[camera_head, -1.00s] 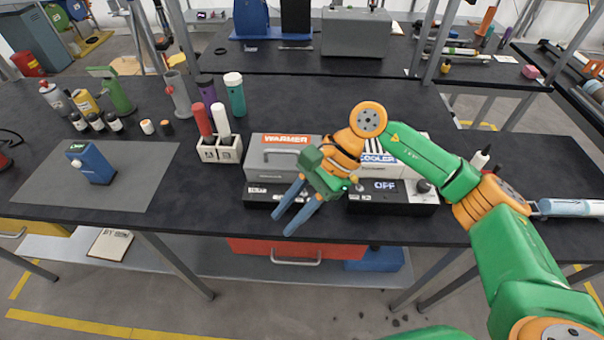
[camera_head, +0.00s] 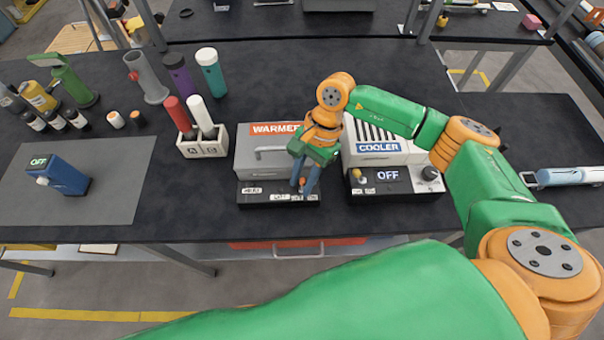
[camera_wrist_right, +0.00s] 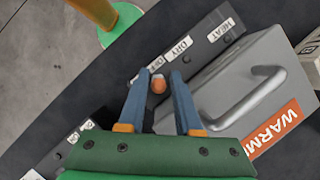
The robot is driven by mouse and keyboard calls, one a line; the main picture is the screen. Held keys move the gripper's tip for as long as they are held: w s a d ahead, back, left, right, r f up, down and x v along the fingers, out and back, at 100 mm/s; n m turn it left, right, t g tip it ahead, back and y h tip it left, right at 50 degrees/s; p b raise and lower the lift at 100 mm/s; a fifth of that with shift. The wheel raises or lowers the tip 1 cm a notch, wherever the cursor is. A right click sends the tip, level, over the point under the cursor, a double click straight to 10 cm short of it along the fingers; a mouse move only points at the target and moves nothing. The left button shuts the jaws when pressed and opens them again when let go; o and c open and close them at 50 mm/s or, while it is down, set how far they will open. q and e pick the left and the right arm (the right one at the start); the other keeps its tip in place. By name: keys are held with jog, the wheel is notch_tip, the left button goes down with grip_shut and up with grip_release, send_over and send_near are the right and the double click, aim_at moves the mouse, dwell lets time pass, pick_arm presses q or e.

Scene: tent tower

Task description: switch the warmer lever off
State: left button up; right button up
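The warmer is a grey box (camera_head: 262,158) with a handle and an orange WARMER label. Its black control strip (camera_head: 262,200) lies along its front. In the right wrist view the strip (camera_wrist_right: 205,48) bears HEAT, DRY and a third, partly covered label that seems to read OFF. The warmer lever (camera_wrist_right: 158,84), with an orange knob, shows between my right gripper's fingers near the third label. My right gripper (camera_head: 304,190) is open, pointing down at the strip's right end; its fingers (camera_wrist_right: 160,76) straddle the knob, contact unclear. My left gripper is not in view.
The cooler (camera_head: 378,150), with a black OFF panel (camera_head: 405,188) and a knob, stands close right of the warmer. A white holder (camera_head: 203,149) with red and white bottles stands to the left. A blue device (camera_head: 70,180) is on a grey mat (camera_head: 110,200).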

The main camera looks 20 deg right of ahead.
jog(key=shift+w, duration=0.15)
grip_shut()
jog(key=shift+a+f+b, duration=0.1)
jog(key=shift+b, duration=0.25)
jog(key=h+b, duration=0.1)
jog(key=b, duration=0.1)
jog(key=a+h+b, duration=0.1)
jog(key=h+b, duration=0.1)
jog(key=g+h+b, duration=0.1)
jog(key=b, duration=0.1)
jog(key=shift+w+a+f+m+h, duration=0.1)
jog(key=shift+a+f+m+h, duration=0.2)
jog(key=shift+f, duration=0.1)
jog(key=shift+a+r+b, duration=0.1)
jog(key=shift+b, duration=0.2)
jog(key=shift+r+h, duration=0.2)
jog(key=shift+h, duration=0.1)
grip_release()
